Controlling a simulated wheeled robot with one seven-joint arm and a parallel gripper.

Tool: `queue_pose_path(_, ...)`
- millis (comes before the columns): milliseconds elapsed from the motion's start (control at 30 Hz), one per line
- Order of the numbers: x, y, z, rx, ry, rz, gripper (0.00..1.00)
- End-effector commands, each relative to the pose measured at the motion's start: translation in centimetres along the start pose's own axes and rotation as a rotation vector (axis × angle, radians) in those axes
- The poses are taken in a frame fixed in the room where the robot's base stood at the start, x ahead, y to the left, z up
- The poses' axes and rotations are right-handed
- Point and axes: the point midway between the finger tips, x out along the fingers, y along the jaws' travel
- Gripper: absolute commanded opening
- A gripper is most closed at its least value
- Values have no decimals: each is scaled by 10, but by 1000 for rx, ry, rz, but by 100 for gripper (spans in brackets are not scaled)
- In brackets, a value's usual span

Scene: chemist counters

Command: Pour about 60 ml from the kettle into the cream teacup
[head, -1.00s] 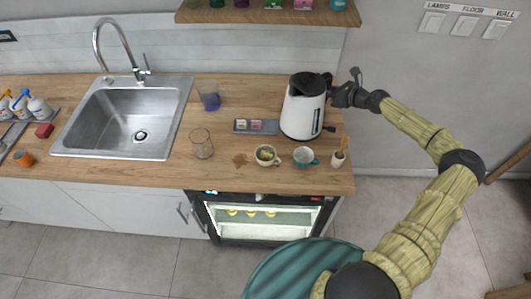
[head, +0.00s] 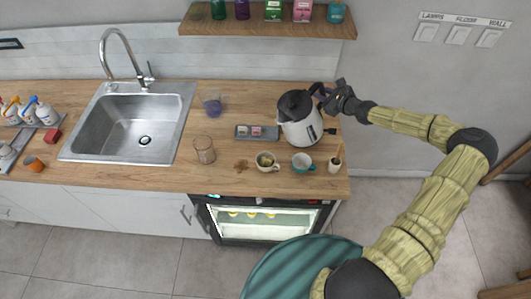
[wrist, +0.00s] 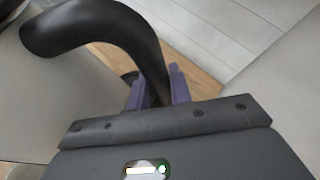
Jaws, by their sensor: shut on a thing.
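The kettle (head: 303,128), white with a black lid and black handle, is at the right part of the counter, tilted to the left. My gripper (head: 328,98) is shut on its black handle from the right. In the wrist view the handle (wrist: 130,40) passes between the purple fingers (wrist: 155,88). I cannot tell how far the kettle is off the counter. The cream teacup (head: 266,162) stands upright in front and to the left of the kettle, with something greenish inside. The kettle's spout is not clear to see.
A teal cup (head: 303,162) stands right of the cream one, and a small pot with sticks (head: 335,164) at the right edge. A small tray (head: 243,132) is left of the kettle.

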Motion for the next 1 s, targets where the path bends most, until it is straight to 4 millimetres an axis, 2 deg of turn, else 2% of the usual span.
queue_pose_path(33, -5, -4, 14, -25, -2, -10, 0)
queue_pose_path(200, -10, -2, 25, -106, -2, -49, 0)
queue_pose_path(300, -10, 10, 24, -170, -1, -74, 0)
queue_pose_path(467, -12, 17, 26, -240, -2, -110, 0)
queue_pose_path(600, -17, 17, 40, -295, -5, -134, 0)
queue_pose_path(1000, -28, 22, 67, -447, -4, -196, 0)
